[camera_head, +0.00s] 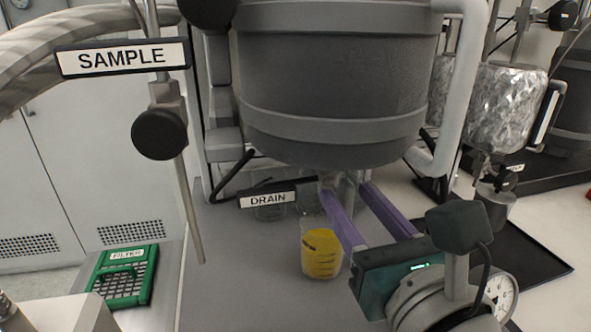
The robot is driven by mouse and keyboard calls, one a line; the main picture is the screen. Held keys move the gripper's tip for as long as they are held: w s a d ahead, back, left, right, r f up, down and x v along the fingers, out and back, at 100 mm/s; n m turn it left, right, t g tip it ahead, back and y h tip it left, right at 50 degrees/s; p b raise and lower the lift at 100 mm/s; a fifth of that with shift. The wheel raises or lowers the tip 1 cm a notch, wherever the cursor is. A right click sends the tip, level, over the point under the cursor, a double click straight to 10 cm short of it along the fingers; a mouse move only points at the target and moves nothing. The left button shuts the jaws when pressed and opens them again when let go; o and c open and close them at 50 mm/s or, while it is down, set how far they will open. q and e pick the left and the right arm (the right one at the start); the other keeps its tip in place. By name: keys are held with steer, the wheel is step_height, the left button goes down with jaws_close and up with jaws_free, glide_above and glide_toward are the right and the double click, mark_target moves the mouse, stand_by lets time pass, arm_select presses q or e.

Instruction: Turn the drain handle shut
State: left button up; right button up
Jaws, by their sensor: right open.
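The DRAIN label (267,200) hangs under the large grey reactor vessel (335,90), left of its bottom outlet. A pale, shiny drain fitting under the vessel is partly covered by my gripper, and I cannot make out the drain handle clearly or tell its angle. My right gripper (345,187) comes in from the lower right with two purple fingers apart. Its tips reach under the vessel, at the drain fitting; whether they touch it I cannot tell. My left gripper does not show.
A beaker of yellow material (321,252) stands on the grey bench just below and left of my right fingers. A SAMPLE label (123,58) and black knob (159,134) are on a pipe at left. A green FILTER tray (124,275) lies lower left. A foil-wrapped vessel (508,105) stands right.

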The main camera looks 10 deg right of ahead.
steer(key=shift+w, duration=1.2)
jaws_close()
